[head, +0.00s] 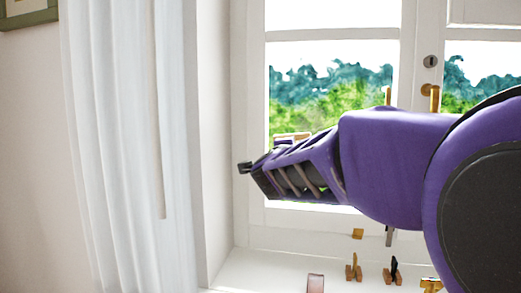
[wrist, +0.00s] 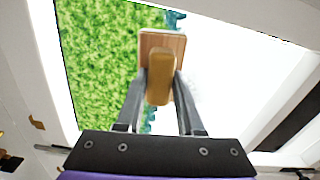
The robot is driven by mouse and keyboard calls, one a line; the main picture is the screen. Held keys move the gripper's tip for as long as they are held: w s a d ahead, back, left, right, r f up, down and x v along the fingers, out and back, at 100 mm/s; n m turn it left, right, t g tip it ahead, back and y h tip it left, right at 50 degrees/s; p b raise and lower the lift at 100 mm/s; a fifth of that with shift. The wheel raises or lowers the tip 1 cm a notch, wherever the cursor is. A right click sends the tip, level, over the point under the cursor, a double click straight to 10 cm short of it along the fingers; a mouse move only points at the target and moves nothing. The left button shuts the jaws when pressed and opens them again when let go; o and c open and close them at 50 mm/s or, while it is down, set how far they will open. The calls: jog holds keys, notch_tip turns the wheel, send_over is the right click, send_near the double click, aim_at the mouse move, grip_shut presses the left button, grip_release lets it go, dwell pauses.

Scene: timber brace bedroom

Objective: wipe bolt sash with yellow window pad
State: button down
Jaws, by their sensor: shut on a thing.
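The window sash (head: 333,33) in front of me has a pane with green and teal foliage behind it; this pane also shows in the wrist view (wrist: 95,60). My gripper (wrist: 160,75) is shut on the yellow handle of the window pad (wrist: 160,88). The pad's wood-coloured plate (wrist: 150,38) lies beyond the fingertips, over the pane; I cannot tell whether it touches the glass. In the head view my purple arm crosses the window and hides part of the pane and the pad.
Several small items stand on the white sill, among them a wooden piece (head: 353,268) and a black one (head: 393,270). A white curtain (head: 115,150) hangs at the left.

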jog(key=shift+x, duration=0.8)
jog(key=shift+d, duration=0.15)
